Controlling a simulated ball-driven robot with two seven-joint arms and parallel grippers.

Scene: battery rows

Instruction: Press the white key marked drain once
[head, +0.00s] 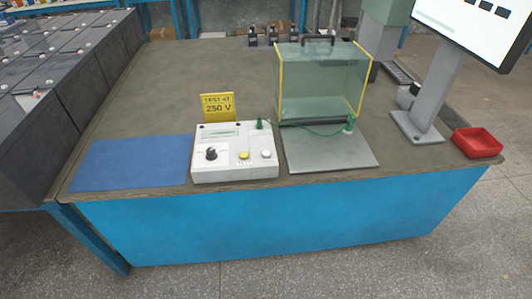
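A white tester box (234,157) stands near the front edge of the bench, left of the middle. Its top carries a black rotary knob (211,154), a yellow key (244,155) and a round white key (266,154) at the right. The lettering by the keys is too small to read. A small display window (220,132) sits toward the back of the box. Neither of my grippers shows in the head view.
A yellow "250 V" sign (218,107) stands behind the box. A blue mat (131,162) lies left. A clear yellow-edged guard (320,84) with a green lead and a grey plate (330,154) stand right. A monitor stand (428,100) and red tray (477,143) are farther right.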

